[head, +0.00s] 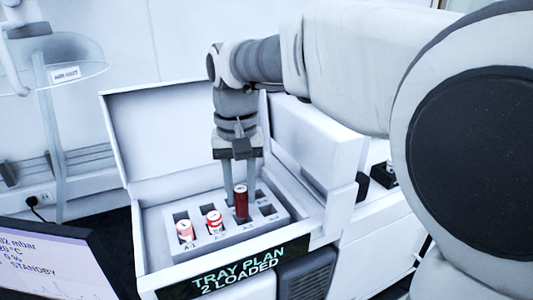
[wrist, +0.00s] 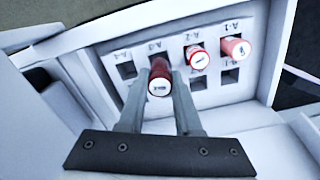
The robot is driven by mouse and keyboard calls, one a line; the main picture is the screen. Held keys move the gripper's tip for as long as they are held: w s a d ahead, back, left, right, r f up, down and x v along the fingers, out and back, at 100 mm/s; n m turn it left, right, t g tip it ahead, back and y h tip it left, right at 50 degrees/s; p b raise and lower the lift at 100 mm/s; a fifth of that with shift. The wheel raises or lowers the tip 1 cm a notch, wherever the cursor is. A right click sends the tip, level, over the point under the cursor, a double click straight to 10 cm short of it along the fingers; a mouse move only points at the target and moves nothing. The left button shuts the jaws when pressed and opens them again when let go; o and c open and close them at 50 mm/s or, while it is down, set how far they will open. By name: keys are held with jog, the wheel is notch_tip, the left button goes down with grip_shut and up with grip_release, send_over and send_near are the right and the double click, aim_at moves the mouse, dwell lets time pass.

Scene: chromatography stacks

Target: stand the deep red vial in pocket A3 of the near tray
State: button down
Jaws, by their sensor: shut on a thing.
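The deep red vial (head: 241,203) is upright between the fingers of my gripper (head: 239,181). It also shows in the wrist view (wrist: 160,77), with its white-marked cap toward the camera, and my gripper (wrist: 160,88) is shut on it. The vial is at the A-3 column of the near tray (head: 275,228), just below the A-3 label, and covers that pocket. It stands higher than the other vials; I cannot tell whether its base is inside the pocket. The tray also shows in the wrist view (wrist: 212,100).
A pink-red vial (wrist: 236,48) stands in A-1 and a red-and-white vial (wrist: 197,58) in A-2. Pocket A-4 (wrist: 127,70) is empty. The open lid (head: 160,130) rises behind the tray. A monitor (head: 50,262) stands at left.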

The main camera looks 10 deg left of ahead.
aim_at(242, 206)
jog(key=shift+f, duration=0.15)
jog(key=shift+f+b, duration=0.9)
jog(key=shift+f, duration=0.3)
jog(key=shift+f, duration=0.1)
jog(key=shift+f+b, duration=0.35)
jog(key=shift+f, duration=0.2)
jog(key=shift+c, duration=0.6)
grip_release()
jog(key=shift+r, duration=0.1)
